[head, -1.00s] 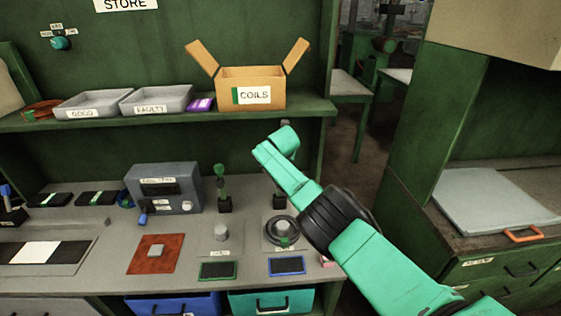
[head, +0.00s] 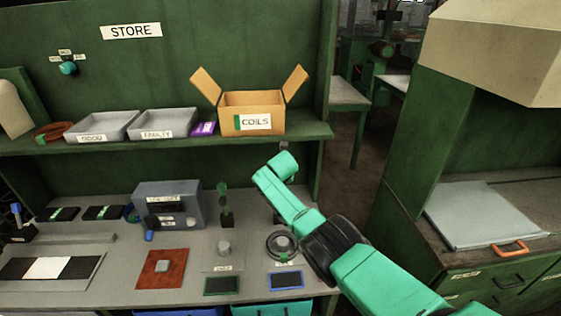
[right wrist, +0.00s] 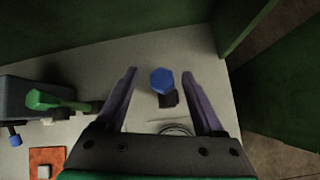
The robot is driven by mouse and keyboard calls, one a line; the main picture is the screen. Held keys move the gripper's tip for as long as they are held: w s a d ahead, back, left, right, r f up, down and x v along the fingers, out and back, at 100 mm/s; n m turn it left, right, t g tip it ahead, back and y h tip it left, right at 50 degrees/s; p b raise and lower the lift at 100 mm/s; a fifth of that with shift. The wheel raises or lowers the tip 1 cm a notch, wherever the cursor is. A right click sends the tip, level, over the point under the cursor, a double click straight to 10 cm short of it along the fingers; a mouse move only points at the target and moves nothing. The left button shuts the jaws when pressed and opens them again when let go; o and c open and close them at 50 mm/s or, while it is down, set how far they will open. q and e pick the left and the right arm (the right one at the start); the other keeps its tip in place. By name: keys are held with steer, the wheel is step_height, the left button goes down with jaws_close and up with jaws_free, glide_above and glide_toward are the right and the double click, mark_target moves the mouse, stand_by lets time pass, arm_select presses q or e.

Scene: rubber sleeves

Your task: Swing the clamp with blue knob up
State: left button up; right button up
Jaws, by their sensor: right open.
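The clamp with the blue knob (right wrist: 162,80) shows in the right wrist view, seen from above, with its black base (right wrist: 168,100) just below the knob. Whether its arm is up or down I cannot tell. My right gripper (right wrist: 160,74) is open, one finger on each side of the knob, with gaps on both sides. In the head view my right arm hides most of this clamp. My left gripper is not in view.
A clamp with a green knob (head: 223,205) stands left of my right arm; it also shows in the right wrist view (right wrist: 55,100). A grey box (head: 168,205) stands further left. A black ring (head: 282,246) lies in front. The shelf (head: 300,133) holds trays and a carton.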

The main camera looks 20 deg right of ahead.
steer(key=shift+s+r+b, duration=0.2)
steer(key=shift+r+b, duration=0.05)
steer(key=shift+b, duration=0.05)
steer(key=v, duration=1.1)
steer(key=shift+a+f, duration=0.1)
